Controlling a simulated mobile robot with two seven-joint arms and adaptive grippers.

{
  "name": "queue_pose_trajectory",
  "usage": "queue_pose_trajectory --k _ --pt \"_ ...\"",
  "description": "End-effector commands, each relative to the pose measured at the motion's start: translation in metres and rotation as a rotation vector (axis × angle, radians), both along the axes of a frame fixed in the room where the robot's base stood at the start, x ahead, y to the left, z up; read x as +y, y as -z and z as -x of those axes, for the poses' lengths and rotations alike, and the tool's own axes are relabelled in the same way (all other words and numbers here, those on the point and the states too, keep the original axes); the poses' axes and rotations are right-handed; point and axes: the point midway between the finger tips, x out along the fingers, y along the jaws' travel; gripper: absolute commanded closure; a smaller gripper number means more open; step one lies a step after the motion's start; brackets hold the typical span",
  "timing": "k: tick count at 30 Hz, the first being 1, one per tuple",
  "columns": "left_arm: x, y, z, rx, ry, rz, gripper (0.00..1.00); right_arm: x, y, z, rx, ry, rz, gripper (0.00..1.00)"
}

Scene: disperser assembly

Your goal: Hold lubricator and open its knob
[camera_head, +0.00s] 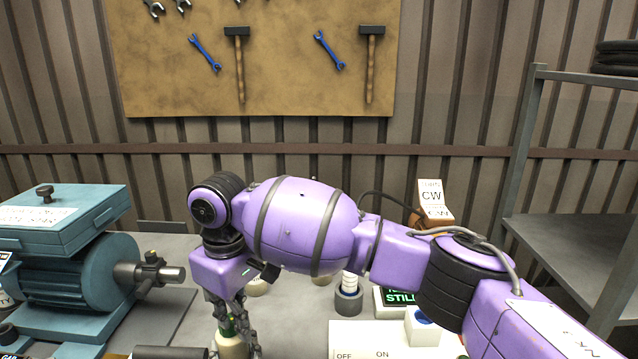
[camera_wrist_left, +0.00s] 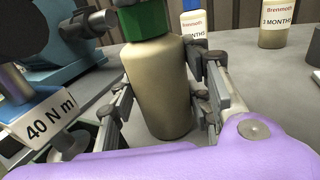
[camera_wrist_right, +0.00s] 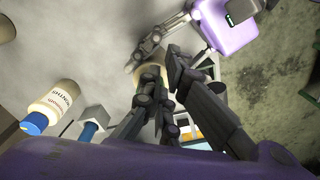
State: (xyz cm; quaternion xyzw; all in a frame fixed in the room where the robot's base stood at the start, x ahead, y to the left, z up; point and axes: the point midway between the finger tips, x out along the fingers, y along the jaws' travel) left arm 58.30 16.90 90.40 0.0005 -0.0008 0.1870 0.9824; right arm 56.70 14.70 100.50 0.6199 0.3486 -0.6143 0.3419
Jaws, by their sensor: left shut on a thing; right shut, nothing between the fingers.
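The lubricator is a beige bottle (camera_wrist_left: 160,90) with a green top (camera_wrist_left: 143,20), upright in the left wrist view. My left gripper (camera_wrist_left: 163,98) is shut around its body, one finger on each side. In the head view the bottle (camera_head: 232,347) shows at the bottom edge, partly covered by my right gripper (camera_head: 232,318), which points down at its top. In the right wrist view my right gripper (camera_wrist_right: 160,78) is shut with nothing between its fingers; they hide most of the lubricator, so I cannot tell whether they touch the green top.
A teal motor (camera_head: 80,275) with a shaft stands at the left. An ON/OFF panel (camera_head: 385,342) and a white-and-grey bottle (camera_head: 348,295) are on the table at the right. A "40 N m" sign (camera_wrist_left: 45,120) is beside the left gripper. A blue-capped bottle (camera_wrist_right: 58,100) stands nearby.

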Motion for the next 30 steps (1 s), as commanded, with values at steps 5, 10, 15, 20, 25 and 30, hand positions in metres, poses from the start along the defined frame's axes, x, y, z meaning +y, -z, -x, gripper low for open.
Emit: queue_pose_trajectory --k 5,10,15,20,25,30 --pt "-0.002 0.004 0.002 0.003 0.002 0.002 0.99 -0.009 0.014 -0.007 0.005 0.017 0.017 1.00" --pt "-0.002 0.004 0.002 0.003 0.001 0.003 0.99 -0.011 0.014 -0.010 0.004 0.017 0.020 1.00" --pt "-0.001 0.003 0.002 0.003 0.000 0.003 0.99 -0.012 0.014 -0.011 0.005 0.019 0.021 1.00" --pt "-0.001 0.003 0.002 0.003 -0.001 0.004 0.99 -0.013 0.014 -0.011 0.004 0.020 0.022 1.00" --pt "-0.001 0.003 0.002 0.003 -0.001 0.004 0.99 -0.014 0.014 -0.011 0.004 0.020 0.022 1.00" --pt "0.000 0.003 0.002 0.002 -0.003 0.005 0.99 -0.019 0.013 -0.009 0.005 0.021 0.024 1.00"
